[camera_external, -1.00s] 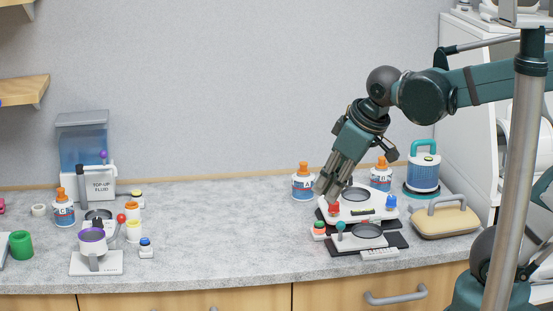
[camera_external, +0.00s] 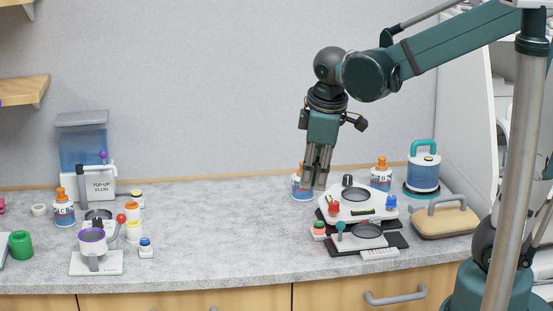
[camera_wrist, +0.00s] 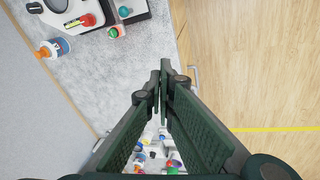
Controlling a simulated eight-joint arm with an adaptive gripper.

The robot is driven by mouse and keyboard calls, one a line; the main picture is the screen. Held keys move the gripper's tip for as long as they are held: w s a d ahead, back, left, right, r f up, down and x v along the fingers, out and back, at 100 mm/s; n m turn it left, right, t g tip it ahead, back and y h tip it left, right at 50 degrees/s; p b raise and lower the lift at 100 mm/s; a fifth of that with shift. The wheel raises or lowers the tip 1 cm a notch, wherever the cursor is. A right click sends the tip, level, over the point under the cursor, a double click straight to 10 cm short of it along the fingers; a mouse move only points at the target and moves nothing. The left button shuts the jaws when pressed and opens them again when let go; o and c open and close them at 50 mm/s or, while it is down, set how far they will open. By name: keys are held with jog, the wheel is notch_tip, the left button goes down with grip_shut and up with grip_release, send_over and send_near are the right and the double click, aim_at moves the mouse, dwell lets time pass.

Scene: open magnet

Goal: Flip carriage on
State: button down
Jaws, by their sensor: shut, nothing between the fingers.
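No label reading "carriage" is legible, so I cannot tell which part carries that name. A white device (camera_external: 360,211) with a round dark plate, a red knob (camera_external: 334,208) and a blue knob (camera_external: 391,202) stands on a black base at the right of the counter. In front of it is a smaller unit (camera_external: 360,242) with a teal-topped lever (camera_external: 340,227). My gripper (camera_external: 315,186) is shut and empty, pointing down, left of the white device and apart from it. In the wrist view, the shut fingers (camera_wrist: 162,80) show centrally and the white device (camera_wrist: 72,14) at upper left.
An orange-capped bottle (camera_external: 297,186) stands behind my gripper, partly hidden. Another bottle (camera_external: 381,174), a teal-handled canister (camera_external: 423,170) and a tan handled block (camera_external: 446,221) surround the device. A fluid dispenser (camera_external: 86,155) and small jars stand left. The counter's middle (camera_external: 220,225) is clear.

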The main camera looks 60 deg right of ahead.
jog(key=w+d+f+n+g+h+p, duration=0.1)
jog(key=w+d+f+n+g+p, duration=0.3)
jog(key=w+d+f+n, duration=0.1)
jog(key=shift+w+d+f+g, duration=0.3)
jog(key=shift+w+f, duration=0.45)
jog(key=shift+w, duration=0.65)
jog(key=shift+f, duration=0.1)
jog(key=x, duration=0.3)
jog(key=d+x, duration=0.1)
jog(key=x, duration=0.3)
jog(key=s+p+x, duration=0.1)
jog(key=x, duration=0.2)
jog(key=shift+d, duration=0.45)
jog(key=shift+s+d+f, duration=0.25)
jog(key=shift+s+d, duration=0.35)
jog(key=shift+d, duration=0.25)
